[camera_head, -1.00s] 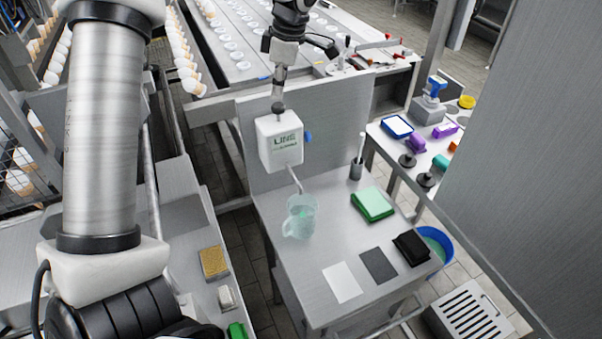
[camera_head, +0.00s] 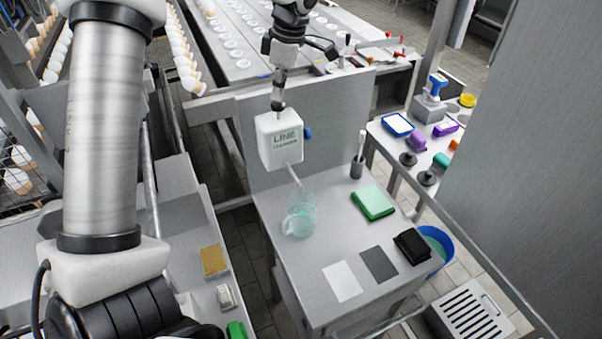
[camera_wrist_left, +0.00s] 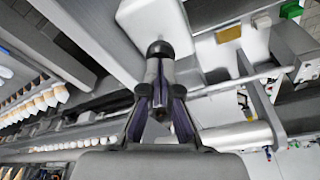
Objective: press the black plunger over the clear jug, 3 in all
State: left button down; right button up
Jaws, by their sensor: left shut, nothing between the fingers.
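The white dispenser (camera_head: 279,142) stands against the upright panel, with its spout pointing down towards the clear jug. The black plunger (camera_head: 277,105) is on its top; it also shows in the left wrist view (camera_wrist_left: 160,48). The clear, greenish jug (camera_head: 299,217) stands on the metal table below the spout. How much liquid it holds is hard to tell. My left gripper (camera_head: 278,97) is shut and empty, its fingertips right at the plunger and seemingly touching it. In the left wrist view its closed fingers (camera_wrist_left: 161,65) point at the plunger. My right gripper is out of view.
A side table (camera_head: 398,157) at right carries several small items.

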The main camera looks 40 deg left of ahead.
pick_arm(q)
jog(key=shift+f+b, duration=0.5)
jog(key=shift+f, duration=0.5)
jog(key=shift+r, duration=0.1)
jog(key=shift+r+p, duration=1.4)
jog(key=shift+r, duration=0.2)
jog(key=shift+f, duration=0.2)
